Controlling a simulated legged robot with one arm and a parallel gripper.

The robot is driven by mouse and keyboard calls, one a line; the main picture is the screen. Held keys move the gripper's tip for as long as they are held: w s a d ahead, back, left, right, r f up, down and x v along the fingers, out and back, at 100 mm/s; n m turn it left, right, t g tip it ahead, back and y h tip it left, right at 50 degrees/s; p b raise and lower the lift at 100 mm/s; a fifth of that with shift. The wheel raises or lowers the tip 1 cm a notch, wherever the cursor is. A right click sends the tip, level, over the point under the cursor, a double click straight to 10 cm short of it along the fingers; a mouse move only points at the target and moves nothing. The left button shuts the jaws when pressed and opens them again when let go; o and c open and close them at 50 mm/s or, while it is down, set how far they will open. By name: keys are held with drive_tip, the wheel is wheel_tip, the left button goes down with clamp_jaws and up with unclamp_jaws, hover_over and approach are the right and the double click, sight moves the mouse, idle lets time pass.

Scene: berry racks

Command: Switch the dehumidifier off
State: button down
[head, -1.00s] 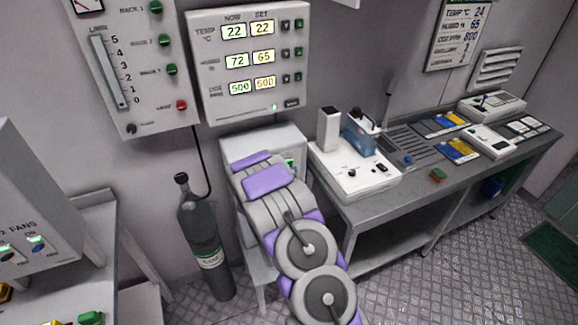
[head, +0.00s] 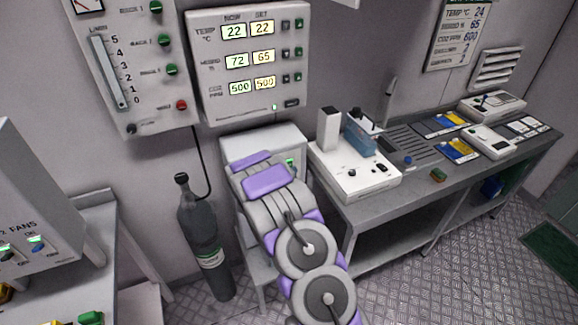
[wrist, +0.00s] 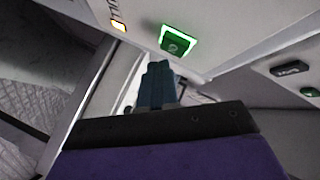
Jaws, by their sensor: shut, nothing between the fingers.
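A white box, which looks like the dehumidifier (head: 262,140), stands behind my arm in the head view. A small green light (head: 290,162) shows on its front, partly behind my arm. In the wrist view, a square green button (wrist: 178,42) with a bright green lit border sits on a white face. My gripper (wrist: 160,66) is shut and empty, its blue-grey fingertips just below and left of that button in the picture. I cannot tell whether they touch it. In the head view my arm hides the gripper.
The wall panel (head: 212,107) above shows humidity 72 now and 65 set. A dark gas cylinder (head: 208,250) stands left of the box. A bench (head: 415,185) with instruments is on the right. An amber light (wrist: 118,22) sits left of the green button.

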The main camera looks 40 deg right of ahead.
drive_tip(key=shift+w, duration=0.15)
drive_tip(key=shift+w+d+r, duration=0.1)
drive_tip(key=shift+w, duration=0.15)
drive_tip(key=shift+w, duration=0.45)
idle(1.1)
drive_tip(key=shift+s, duration=0.9)
drive_tip(key=s+b, duration=0.1)
drive_tip(key=s, duration=0.1)
drive_tip(key=s+a+b, duration=0.1)
drive_tip(key=s, duration=0.2)
drive_tip(key=shift+a+b, duration=0.2)
drive_tip(key=shift+b, duration=0.1)
drive_tip(key=shift+w, duration=0.1)
